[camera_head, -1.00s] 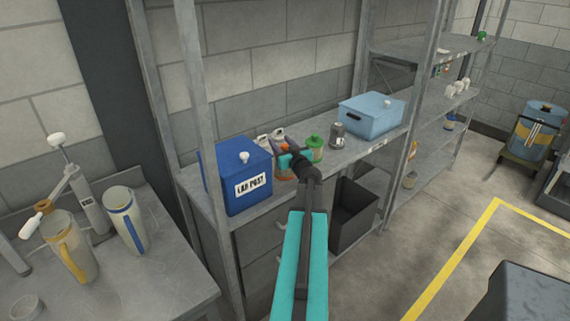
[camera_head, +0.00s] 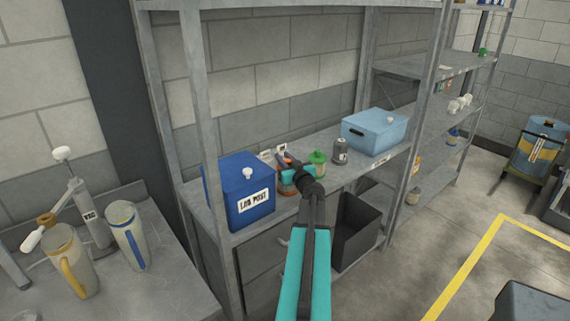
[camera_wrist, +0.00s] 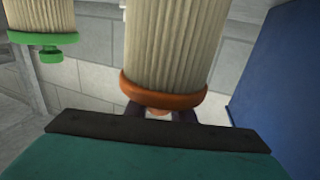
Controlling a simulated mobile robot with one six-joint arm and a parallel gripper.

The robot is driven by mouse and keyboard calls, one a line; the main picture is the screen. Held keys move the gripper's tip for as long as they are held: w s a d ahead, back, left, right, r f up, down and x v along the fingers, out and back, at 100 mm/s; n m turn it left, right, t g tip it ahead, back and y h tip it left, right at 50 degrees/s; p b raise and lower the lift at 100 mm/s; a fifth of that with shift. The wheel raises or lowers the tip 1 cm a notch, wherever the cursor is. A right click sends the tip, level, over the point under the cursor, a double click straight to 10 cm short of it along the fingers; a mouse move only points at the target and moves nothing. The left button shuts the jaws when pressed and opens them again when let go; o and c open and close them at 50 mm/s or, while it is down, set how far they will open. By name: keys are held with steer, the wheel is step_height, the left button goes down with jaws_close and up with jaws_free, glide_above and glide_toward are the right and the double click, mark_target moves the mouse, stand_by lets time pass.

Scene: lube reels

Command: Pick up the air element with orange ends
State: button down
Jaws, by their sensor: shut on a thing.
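The air element with orange ends (camera_wrist: 165,45) fills the upper middle of the wrist view, with pale pleats and an orange end cap. My gripper (camera_wrist: 160,114) is shut on the small knob at that orange cap, with a dark finger on each side. In the head view my gripper (camera_head: 287,163) is over the shelf, just right of the blue box. The element (camera_head: 287,190) is mostly hidden there behind my gripper. I cannot tell whether its far end touches the shelf.
A green-ended element (camera_head: 317,160) stands close on the right and also shows in the wrist view (camera_wrist: 40,15). The blue LAB POST box (camera_head: 245,195) is close on the left. A shelf post (camera_head: 203,120) rises in front.

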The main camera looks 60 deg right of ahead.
steer(key=shift+r+b, duration=0.7)
steer(key=shift+r, duration=0.65)
steer(key=shift+s+a+r, duration=0.1)
steer(key=shift+s+r, duration=0.05)
steer(key=shift+r, duration=0.15)
steer(key=b+v, duration=1.2)
steer(key=v, duration=0.1)
steer(key=shift+r, duration=0.45)
steer(key=b+v, duration=0.1)
steer(key=b, duration=0.7)
steer(key=shift+s+a+r, duration=0.1)
steer(key=shift+s+a, duration=0.15)
steer(key=shift+s, duration=0.05)
steer(key=shift+s+a+r+b, duration=0.2)
steer(key=shift+s+a+b, duration=0.15)
steer(key=shift+b, duration=1.15)
